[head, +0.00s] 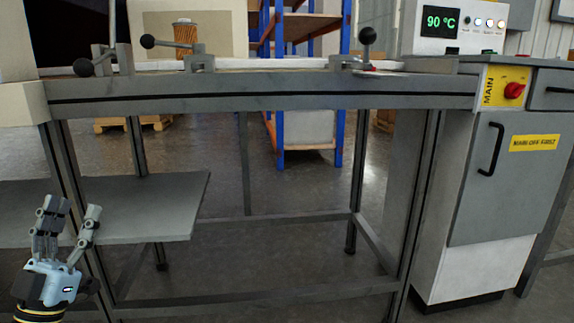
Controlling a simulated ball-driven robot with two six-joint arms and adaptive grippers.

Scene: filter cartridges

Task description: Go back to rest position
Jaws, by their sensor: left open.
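My left gripper (70,218) is at the lower left of the head view, with its fingers pointing up and spread apart. It is open and nothing shows between its fingers. It is in front of the lower shelf (150,205) of the workbench, below the bench top's front edge (260,92). My right gripper is not in the view. A cartridge-like cylinder (185,34) with a tan pleated body shows upright behind the bench top at the upper left.
Toggle clamps with black ball knobs (367,36) stand along the bench top. A grey cabinet (505,185) with a red main switch (514,91) and a 90 °C display (440,21) is at the right. Blue-orange shelving (300,30) stands behind. Open floor shows under the bench.

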